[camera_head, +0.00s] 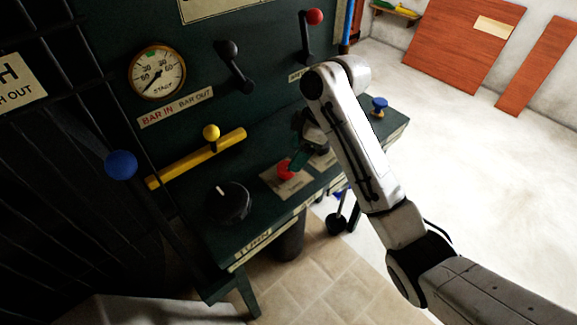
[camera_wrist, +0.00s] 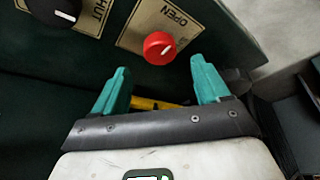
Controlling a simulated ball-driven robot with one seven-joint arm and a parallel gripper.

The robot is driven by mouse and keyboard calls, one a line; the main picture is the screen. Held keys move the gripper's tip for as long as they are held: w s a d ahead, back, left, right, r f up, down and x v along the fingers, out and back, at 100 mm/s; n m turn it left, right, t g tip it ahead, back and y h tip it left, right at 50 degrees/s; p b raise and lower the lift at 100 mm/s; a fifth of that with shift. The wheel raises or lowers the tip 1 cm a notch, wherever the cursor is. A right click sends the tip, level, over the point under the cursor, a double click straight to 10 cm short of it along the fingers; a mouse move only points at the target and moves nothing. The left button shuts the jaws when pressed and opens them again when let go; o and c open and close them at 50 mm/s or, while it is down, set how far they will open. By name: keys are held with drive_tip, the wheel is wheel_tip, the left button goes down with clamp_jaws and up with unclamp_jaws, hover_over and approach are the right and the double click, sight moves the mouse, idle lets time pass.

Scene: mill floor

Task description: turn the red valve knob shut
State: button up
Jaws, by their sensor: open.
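The red valve knob (camera_wrist: 159,46) is round, with a short white mark on its right part. It sits on a cream plate (camera_wrist: 135,38) lettered OPEN. In the wrist view it lies beyond and between the fingertips of my gripper (camera_wrist: 159,68), apart from them. My gripper's teal fingers are spread, with nothing between them. In the head view the red knob (camera_head: 285,170) is on the sloping green desk, and my gripper (camera_head: 297,160) is close by it. My wrist hides part of the plate and desk there.
A black knob (camera_wrist: 55,10) stands left of the red one in the wrist view. In the head view are a large black dial (camera_head: 228,202), a yellow bar (camera_head: 195,160), a blue ball lever (camera_head: 121,164), a blue knob (camera_head: 379,106) and a gauge (camera_head: 157,72). Open floor lies right.

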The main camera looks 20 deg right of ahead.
sight(286, 172)
drive_tip(key=x, duration=0.6)
drive_tip(key=c, duration=1)
